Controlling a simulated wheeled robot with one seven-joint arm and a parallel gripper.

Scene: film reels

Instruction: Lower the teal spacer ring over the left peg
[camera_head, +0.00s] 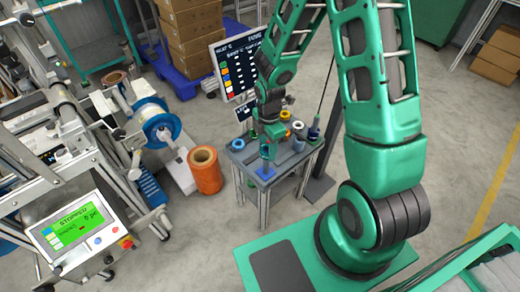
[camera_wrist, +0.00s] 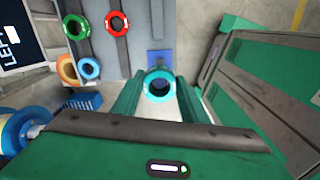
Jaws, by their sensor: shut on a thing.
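The teal spacer ring (camera_wrist: 147,91) shows in the wrist view between the green fingers of my gripper (camera_wrist: 158,84), which is shut on it. Its hole faces the camera, with plain grey behind it. A blue square pad (camera_wrist: 160,57) lies just beyond the ring. In the head view my gripper (camera_head: 267,150) hangs over the front of the small grey table, close above the blue pad (camera_head: 265,173). The held ring is too small to make out there. I cannot make out which thing is the left peg; no peg shows inside the ring's hole.
A sign (camera_wrist: 12,42) reads LEFT. An orange roll (camera_head: 205,172) stands on the floor left of the table (camera_head: 290,165).

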